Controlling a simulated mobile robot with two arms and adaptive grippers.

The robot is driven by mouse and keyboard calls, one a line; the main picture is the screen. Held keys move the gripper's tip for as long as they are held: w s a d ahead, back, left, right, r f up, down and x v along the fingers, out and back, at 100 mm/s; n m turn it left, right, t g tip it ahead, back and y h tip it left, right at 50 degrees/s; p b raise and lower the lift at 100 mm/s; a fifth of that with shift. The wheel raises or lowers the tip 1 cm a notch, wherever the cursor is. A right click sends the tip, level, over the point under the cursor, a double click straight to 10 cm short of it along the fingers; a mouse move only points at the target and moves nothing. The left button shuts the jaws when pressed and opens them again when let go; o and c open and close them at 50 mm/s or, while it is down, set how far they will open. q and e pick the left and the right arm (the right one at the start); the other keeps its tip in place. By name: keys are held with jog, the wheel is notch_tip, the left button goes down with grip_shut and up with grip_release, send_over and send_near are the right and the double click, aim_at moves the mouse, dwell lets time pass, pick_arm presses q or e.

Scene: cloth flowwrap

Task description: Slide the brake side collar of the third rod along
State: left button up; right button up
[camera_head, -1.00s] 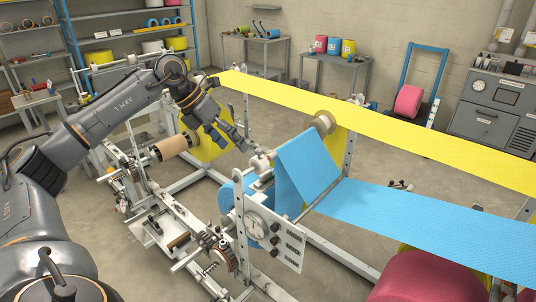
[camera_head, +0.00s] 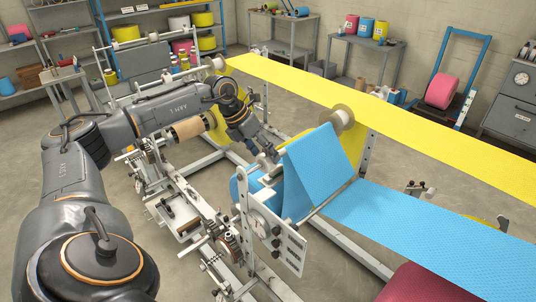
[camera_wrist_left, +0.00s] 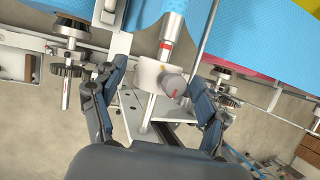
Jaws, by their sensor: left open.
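In the left wrist view, a pale collar (camera_wrist_left: 150,75) with a round grey knob bearing a red mark sits around a metal rod (camera_wrist_left: 169,52). The rod runs up to the blue roll (camera_wrist_left: 174,8). My left gripper (camera_wrist_left: 155,80) is open, with one finger on each side of the collar and a gap on both sides. In the head view, my left gripper (camera_head: 268,158) is at the near end of the blue web (camera_head: 318,165). It largely hides the collar there. My right gripper is not in view.
A plate with a round dial (camera_head: 262,222) stands close in front of the rod. The yellow web (camera_head: 400,105) runs behind the blue one.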

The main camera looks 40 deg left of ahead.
aim_at(282, 149)
pick_arm(q)
jog(key=shift+p+x, duration=0.3)
jog(key=shift+x, duration=0.7)
jog(key=shift+f, duration=0.25)
jog(key=shift+w+d+f, duration=0.1)
jog(key=shift+f, duration=0.05)
jog(key=shift+c, duration=0.2)
jog(key=c, duration=0.4)
grip_shut()
jog(key=w, duration=0.6)
jog(key=shift+d, duration=0.25)
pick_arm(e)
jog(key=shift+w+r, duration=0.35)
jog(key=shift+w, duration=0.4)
pick_arm(q)
jog(key=shift+s, duration=0.1)
